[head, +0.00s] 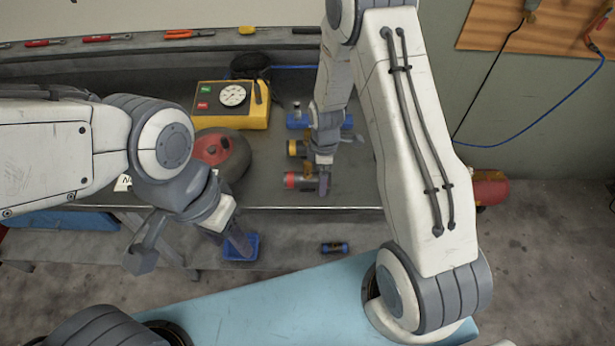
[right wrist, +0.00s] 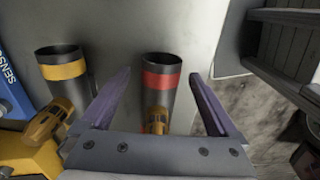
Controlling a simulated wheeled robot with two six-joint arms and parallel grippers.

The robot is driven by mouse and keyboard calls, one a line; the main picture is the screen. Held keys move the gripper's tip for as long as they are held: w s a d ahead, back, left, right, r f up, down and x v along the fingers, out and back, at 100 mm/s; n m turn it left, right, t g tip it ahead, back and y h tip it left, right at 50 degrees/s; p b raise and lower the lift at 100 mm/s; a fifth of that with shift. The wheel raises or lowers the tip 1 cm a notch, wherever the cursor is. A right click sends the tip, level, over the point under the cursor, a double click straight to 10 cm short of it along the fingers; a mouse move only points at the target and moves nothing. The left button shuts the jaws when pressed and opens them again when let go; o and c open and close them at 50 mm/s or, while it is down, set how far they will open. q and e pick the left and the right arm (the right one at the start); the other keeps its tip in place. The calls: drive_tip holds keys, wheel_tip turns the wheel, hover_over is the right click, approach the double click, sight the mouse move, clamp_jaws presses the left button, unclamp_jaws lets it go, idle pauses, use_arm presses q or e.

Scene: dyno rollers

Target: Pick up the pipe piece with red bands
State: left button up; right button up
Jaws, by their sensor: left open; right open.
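The pipe piece with red bands (head: 295,181) lies on the bench near its front edge in the head view. In the right wrist view this dark grey pipe (right wrist: 161,80) has a red band near its open end and a brass-coloured fitting. My right gripper (right wrist: 161,77) is open, with one finger on each side of the pipe and gaps showing between. In the head view the right gripper (head: 322,182) is over the pipe's right part and hides some of it. My left gripper (head: 192,250) is open and empty, in front of the bench edge at the left.
A pipe piece with yellow bands (right wrist: 63,72) lies beside the red-banded one. A yellow gauge box (head: 233,104), a red and dark round object (head: 222,152) and a blue item (head: 298,121) are on the bench. A blue bin (head: 240,247) is lower, in front.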

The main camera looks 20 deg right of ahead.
drive_tip(key=shift+f, duration=0.15)
clamp_jaws()
idle(0.4)
